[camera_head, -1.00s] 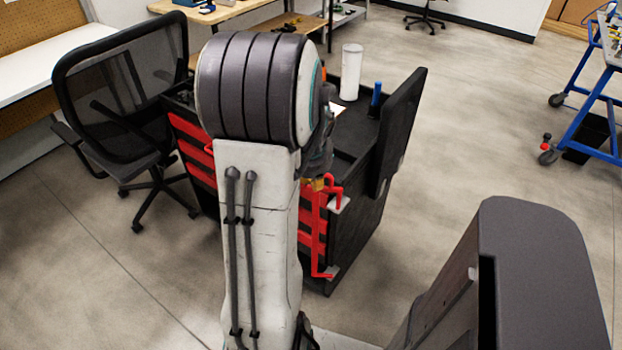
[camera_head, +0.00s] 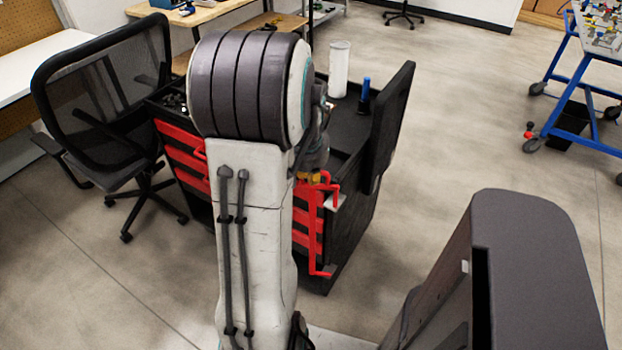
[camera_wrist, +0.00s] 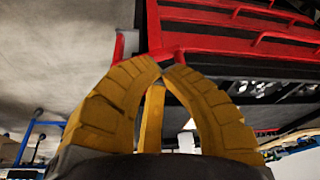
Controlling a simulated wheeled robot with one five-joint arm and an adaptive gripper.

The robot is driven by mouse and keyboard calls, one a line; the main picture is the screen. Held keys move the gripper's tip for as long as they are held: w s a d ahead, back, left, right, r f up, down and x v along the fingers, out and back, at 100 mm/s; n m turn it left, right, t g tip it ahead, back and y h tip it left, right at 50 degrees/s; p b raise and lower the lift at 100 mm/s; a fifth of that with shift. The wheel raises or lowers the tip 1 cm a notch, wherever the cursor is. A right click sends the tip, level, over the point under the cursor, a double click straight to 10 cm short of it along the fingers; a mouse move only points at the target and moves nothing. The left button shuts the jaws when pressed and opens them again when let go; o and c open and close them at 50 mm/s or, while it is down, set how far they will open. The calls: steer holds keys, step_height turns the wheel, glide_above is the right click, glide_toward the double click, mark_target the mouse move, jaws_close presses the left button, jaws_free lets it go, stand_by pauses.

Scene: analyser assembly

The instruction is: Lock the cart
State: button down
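The cart (camera_head: 350,215) is black with red drawer fronts and stands in front of me, partly hidden by my arm. A red bar (camera_head: 315,240) runs upright along the right edge of its drawer side, bent at top and bottom. My gripper (camera_head: 318,178), with yellow fingers, is at the upper end of this bar, partly hidden behind my arm. In the wrist view the fingertips (camera_wrist: 161,68) nearly meet, with red cart parts (camera_wrist: 225,38) just beyond them. Nothing is clearly held between them; whether they touch the bar cannot be told.
A black mesh chair (camera_head: 110,110) stands close to the cart's left. A white cylinder (camera_head: 339,70) and a blue item (camera_head: 364,92) stand on the cart top, beside a raised black panel (camera_head: 390,125). A blue-framed table (camera_head: 560,90) is at far right. Floor right of the cart is clear.

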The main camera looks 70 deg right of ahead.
steer(key=shift+w+d, duration=0.35)
steer(key=shift+d, duration=0.45)
stand_by(0.4)
steer(key=shift+a, duration=0.1)
stand_by(0.4)
